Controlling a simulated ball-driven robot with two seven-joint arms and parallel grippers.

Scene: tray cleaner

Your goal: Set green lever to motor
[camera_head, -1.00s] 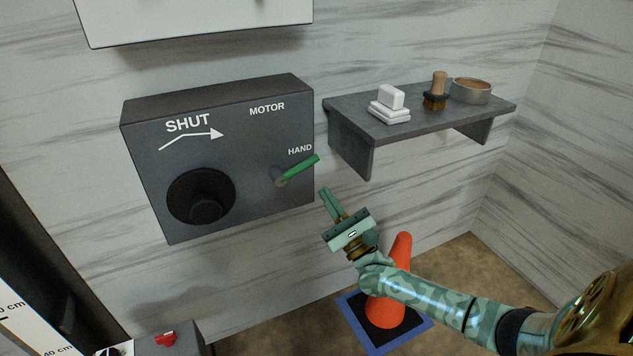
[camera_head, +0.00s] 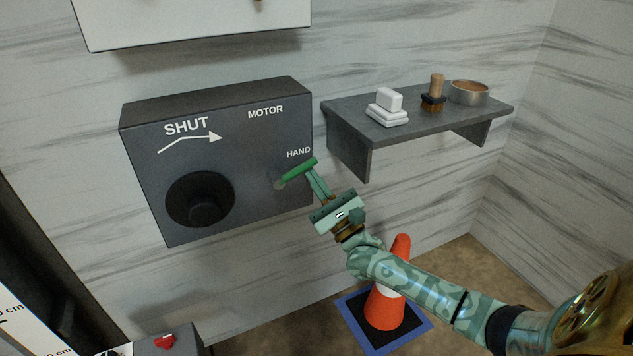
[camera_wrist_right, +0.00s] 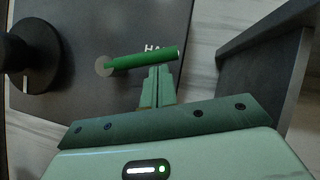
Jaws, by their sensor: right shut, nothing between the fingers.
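The green lever (camera_head: 298,172) sticks out from a round pivot on the dark grey box (camera_head: 240,130) on the wall. It points up and right toward the word HAND; MOTOR is printed higher up and to the left. My right gripper (camera_head: 315,178) is shut with nothing between its fingers. Its fingertips are at the underside of the lever, near its outer half; I cannot tell whether they touch. In the right wrist view the lever (camera_wrist_right: 145,58) lies across just beyond the closed fingertips (camera_wrist_right: 158,72). My left gripper is not in view.
A black round knob (camera_head: 202,203) is on the box's left, under SHUT. A grey shelf (camera_head: 440,122) to the right holds a white block, a brush and a round bowl. An orange cone (camera_head: 385,305) stands on the floor below my right arm.

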